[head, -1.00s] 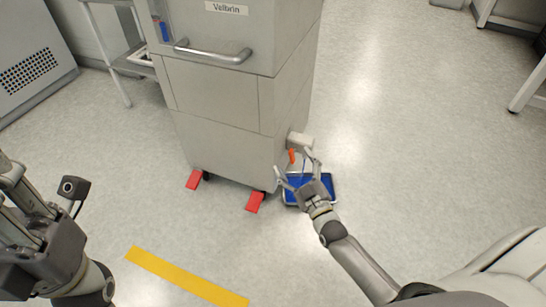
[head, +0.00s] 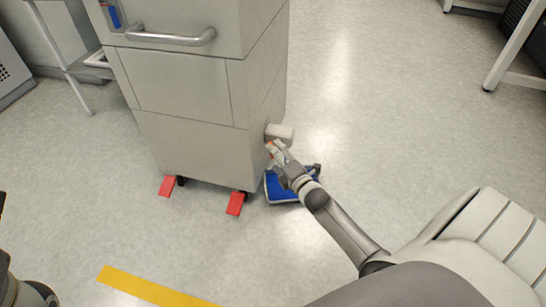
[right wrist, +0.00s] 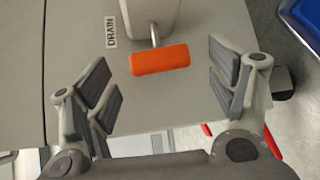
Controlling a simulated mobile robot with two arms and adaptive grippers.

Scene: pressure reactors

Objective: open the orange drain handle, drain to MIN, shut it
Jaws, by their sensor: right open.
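The orange drain handle (right wrist: 160,60) is a short bar on a metal stem below a pale valve block (right wrist: 150,15), beside a DRAIN label (right wrist: 110,31). It lies between the spread fingers of my open right gripper (right wrist: 160,84), with a gap on both sides. In the head view my right gripper (head: 275,152) is at the lower right side of the grey cabinet (head: 195,150), largely covering the handle. A narrow window with blue in it (head: 114,17) shows at the cabinet's upper left; no MIN mark is readable. Only part of my left arm shows at the lower left edge.
A blue tray (head: 280,192) lies on the floor below the valve, partly behind my right gripper. Red wedges (head: 167,186) (head: 236,204) sit at the cabinet's wheels. A yellow floor strip (head: 155,287) runs in front. The floor to the right is mostly clear.

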